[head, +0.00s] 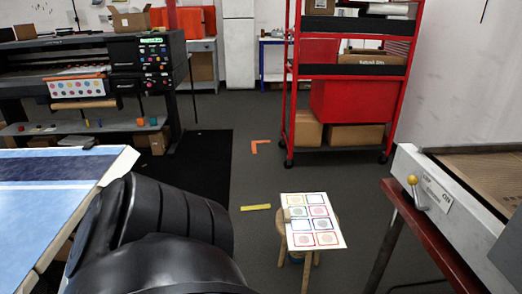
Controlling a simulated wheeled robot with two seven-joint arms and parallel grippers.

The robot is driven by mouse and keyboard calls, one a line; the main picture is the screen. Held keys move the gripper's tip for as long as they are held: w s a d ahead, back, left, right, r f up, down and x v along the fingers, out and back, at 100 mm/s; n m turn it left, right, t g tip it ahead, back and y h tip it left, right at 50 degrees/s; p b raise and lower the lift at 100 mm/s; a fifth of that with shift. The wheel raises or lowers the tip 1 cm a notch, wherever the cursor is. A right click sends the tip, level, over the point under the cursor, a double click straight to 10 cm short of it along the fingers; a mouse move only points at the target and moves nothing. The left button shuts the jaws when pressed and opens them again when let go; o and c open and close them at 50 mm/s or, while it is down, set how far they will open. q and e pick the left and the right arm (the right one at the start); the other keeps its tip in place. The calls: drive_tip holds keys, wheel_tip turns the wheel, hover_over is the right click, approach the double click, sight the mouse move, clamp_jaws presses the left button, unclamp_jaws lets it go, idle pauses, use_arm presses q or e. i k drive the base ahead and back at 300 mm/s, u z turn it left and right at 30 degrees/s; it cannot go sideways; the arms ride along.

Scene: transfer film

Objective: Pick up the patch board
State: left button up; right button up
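The patch board (313,222) is a white sheet with two columns of coloured-outlined squares, each with a round patch inside. It lies on a small round wooden stool (307,272), right of the middle of the head view. The board covers most of the stool's top. A small tan piece shows at the board's left edge; I cannot tell whether it is part of the stool. A black link of my arm fills the lower left, apart from the board in the picture. Neither of my grippers shows.
A blue-topped table (40,195) stands at the left and a press-like machine (440,200) at the right. A red wheeled rack (345,95) stands behind the stool. A yellow strip (255,207) and an orange corner mark (259,145) lie on the floor. A large printer (90,75) stands back left.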

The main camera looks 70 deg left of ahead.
sight(311, 223)
drive_tip(key=u, duration=2.6)
drive_tip(key=k, duration=0.2)
drive_tip(key=z, duration=1.25)
drive_tip(key=i, duration=1)
drive_tip(key=u, duration=0.5)
